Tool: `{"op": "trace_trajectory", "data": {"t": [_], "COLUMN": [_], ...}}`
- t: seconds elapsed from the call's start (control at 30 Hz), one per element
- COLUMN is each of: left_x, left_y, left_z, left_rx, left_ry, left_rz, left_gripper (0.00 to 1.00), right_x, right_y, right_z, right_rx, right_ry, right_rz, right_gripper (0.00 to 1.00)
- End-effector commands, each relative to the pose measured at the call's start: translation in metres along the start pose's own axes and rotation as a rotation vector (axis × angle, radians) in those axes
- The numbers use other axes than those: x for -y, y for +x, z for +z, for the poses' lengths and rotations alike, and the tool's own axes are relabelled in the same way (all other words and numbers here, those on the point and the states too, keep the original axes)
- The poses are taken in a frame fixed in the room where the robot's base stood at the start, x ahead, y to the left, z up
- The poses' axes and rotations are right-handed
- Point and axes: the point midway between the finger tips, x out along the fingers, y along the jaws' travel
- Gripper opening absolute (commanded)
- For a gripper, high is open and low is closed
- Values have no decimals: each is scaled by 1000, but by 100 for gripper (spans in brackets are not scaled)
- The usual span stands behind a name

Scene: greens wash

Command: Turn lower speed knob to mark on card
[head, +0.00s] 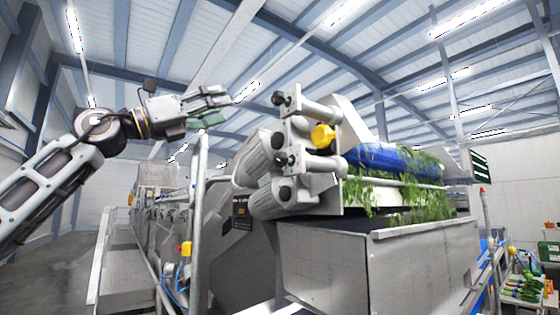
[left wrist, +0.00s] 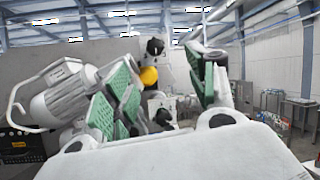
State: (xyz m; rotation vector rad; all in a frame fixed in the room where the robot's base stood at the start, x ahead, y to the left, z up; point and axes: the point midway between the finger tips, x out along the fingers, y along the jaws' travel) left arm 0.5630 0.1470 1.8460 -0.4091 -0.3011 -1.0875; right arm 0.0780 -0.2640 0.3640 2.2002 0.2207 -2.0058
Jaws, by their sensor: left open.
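The machine's end carries an upper black knob (head: 279,98) and a lower black knob (head: 281,160), with a yellow round part (head: 323,136) between their heights. My left gripper (head: 214,106) is raised left of these knobs, open and empty, apart from the machine. In the left wrist view the upper knob (left wrist: 155,46), yellow part (left wrist: 149,76) and lower knob (left wrist: 163,117) appear between the green finger pads, some way beyond them. A dark card (head: 242,213) with yellow marking is on the machine's side; its print is too small to read. My right gripper is not in view.
Grey motor cylinders (head: 268,197) jut out beside the lower knob. A metal post (head: 199,220) stands below my left gripper. A steel bin (head: 335,265) and a blue roller (head: 390,160) with greens are to the right. Air around the gripper is free.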

Motion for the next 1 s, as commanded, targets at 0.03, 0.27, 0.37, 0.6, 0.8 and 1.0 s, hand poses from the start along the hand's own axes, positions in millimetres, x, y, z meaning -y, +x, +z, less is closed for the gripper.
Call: {"op": "trace_trajectory", "data": {"t": [0.03, 0.27, 0.37, 0.6, 0.8, 1.0], "left_x": [4, 1, -4, -11, -11, -11], "left_y": [2, -1, -5, -11, -11, -10], "left_z": [-16, -79, -95, -108, -108, -108], "left_rx": [-60, -302, -373, -440, -440, -439], "left_ry": [52, 231, 269, 292, 291, 290], "left_rz": [14, 94, 122, 150, 149, 148], "left_gripper": [57, 57, 57, 57, 57, 57], "right_x": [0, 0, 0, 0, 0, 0], "right_y": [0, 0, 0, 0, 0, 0], "right_z": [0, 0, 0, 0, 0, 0], "right_rx": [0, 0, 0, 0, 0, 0], "right_ry": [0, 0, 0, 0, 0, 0], "right_rz": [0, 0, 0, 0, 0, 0], "right_gripper": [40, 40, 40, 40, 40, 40]}}
